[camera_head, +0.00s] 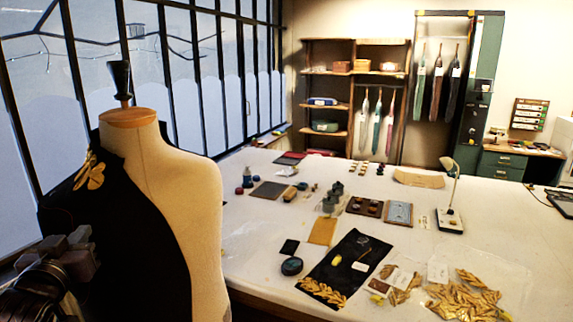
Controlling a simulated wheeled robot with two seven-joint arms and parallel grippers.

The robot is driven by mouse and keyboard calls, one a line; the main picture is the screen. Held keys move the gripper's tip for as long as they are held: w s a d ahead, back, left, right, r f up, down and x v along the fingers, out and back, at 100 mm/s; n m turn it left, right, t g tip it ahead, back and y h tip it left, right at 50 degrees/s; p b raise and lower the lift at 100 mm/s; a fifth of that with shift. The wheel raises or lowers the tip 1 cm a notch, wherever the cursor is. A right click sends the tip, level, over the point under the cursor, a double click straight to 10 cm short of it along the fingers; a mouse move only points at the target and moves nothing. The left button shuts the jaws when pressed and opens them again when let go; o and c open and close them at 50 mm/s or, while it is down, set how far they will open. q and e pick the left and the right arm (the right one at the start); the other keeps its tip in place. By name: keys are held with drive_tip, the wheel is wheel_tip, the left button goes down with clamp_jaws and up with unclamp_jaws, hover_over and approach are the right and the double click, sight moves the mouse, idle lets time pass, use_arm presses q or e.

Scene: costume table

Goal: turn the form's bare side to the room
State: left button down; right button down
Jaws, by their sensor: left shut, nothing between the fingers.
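The dress form (180,190) stands upright at the left, in front of the window. Its right part in the picture is bare cream cloth. Its left part wears a black garment (125,235) with a gold leaf ornament (91,172) near the shoulder. A wooden neck cap with a dark finial (121,80) tops the form. My left gripper (77,243) is at the lower left, shut and empty, overlapping the black garment in the picture. I cannot tell whether it touches the cloth. The form's lower end is out of frame. My right gripper is not in view.
A large white table (390,265) fills the middle and right, close beside the form. It holds a black panel with gold leaves (345,268), loose gold leaves (465,297), a dark round tin (292,266) and a lamp (450,195). A barred window (180,75) runs behind the form.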

sight(63, 232)
use_arm(q)
drive_tip(key=shift+a+f, duration=0.35)
drive_tip(key=shift+w+a+r+p, duration=0.15)
drive_tip(key=shift+a+r+p, duration=0.05)
drive_tip(key=shift+a+p, duration=0.25)
drive_tip(key=shift+w+a+r+p, duration=0.15)
drive_tip(key=shift+a+p, duration=0.15)
drive_tip(key=shift+a, duration=0.25)
drive_tip(key=a, duration=0.1)
drive_tip(key=w+a, duration=0.1)
drive_tip(key=a, duration=0.1)
drive_tip(key=shift+w+f, duration=0.15)
drive_tip(key=shift+f, duration=0.15)
drive_tip(key=shift+w, duration=0.1)
